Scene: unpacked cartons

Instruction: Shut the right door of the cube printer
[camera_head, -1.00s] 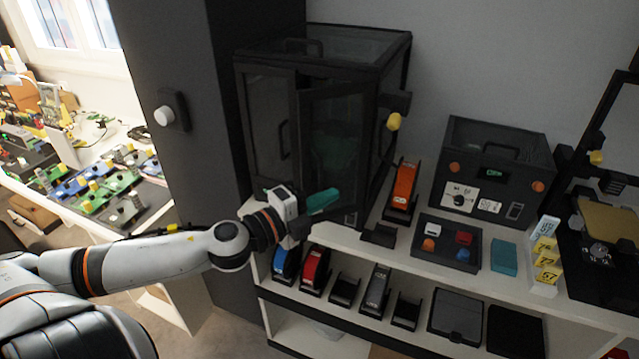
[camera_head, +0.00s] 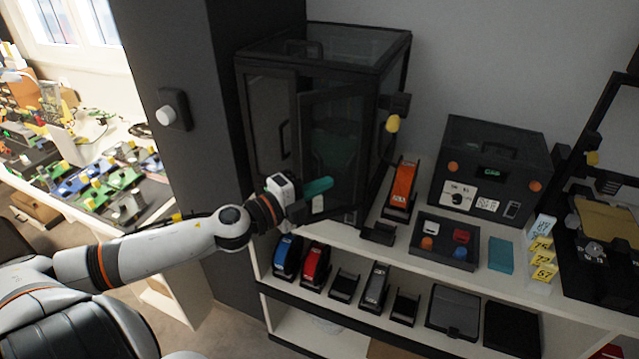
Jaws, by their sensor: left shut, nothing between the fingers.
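The cube printer (camera_head: 360,45) is a black box with clear panels on the left end of the white shelf top. Its left door (camera_head: 270,125) looks closed. Its right door (camera_head: 340,140), a dark-framed clear panel, stands ajar and angled out from the front. My left gripper (camera_head: 318,188), with teal fingers, is shut and empty in front of the lower part of the right door. I cannot tell whether the fingertips touch the door. The gripper hides part of the door's lower edge. My right gripper is not in view.
A tall dark cabinet (camera_head: 185,60) stands left of the printer. Several small items fill the shelf below.

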